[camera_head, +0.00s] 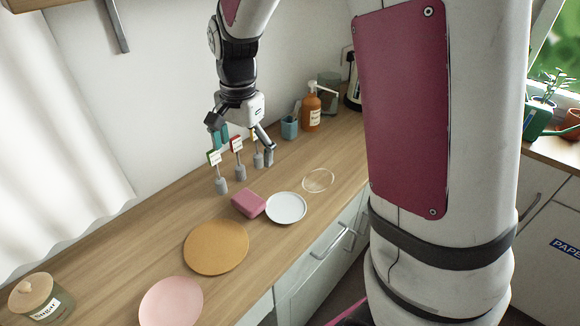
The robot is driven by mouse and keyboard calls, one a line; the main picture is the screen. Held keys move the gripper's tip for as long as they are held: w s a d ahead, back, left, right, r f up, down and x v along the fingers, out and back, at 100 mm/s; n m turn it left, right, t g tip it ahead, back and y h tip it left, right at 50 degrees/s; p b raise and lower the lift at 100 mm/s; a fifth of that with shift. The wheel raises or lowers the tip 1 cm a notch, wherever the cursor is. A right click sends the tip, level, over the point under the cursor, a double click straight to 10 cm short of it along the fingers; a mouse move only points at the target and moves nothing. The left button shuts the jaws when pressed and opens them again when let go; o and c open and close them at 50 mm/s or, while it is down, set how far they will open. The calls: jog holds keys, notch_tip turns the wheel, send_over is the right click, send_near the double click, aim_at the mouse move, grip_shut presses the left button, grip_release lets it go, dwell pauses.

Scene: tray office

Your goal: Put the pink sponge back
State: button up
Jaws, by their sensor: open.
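The pink sponge (249,204) lies on the wooden counter, close to the left edge of a white round plate (286,208). My gripper (241,142) is open and points down above the back of the counter, behind the sponge and apart from it. Its fingers are spread around the row of small card holders. I see nothing held between them. The holders, with a green-marked card (214,157) and a red-marked card (237,144) among them, stand on small grey bases behind the sponge. The right finger partly covers the holders at that end.
An orange disc (216,246), a pink disc (171,301) and a sugar jar (38,297) are toward the left front. A clear round dish (318,181), a teal cup (289,128) and an orange pump bottle (311,112) are to the right. Bare counter lies left of the holders.

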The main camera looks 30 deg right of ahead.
jog(key=s+r+n+t, duration=0.2)
jog(key=s+r+n, duration=0.4)
jog(key=s, duration=0.5)
jog(key=s+r+n+t, duration=0.2)
jog(key=s+r+n, duration=0.4)
jog(key=s, duration=0.6)
jog(key=shift+d, duration=0.25)
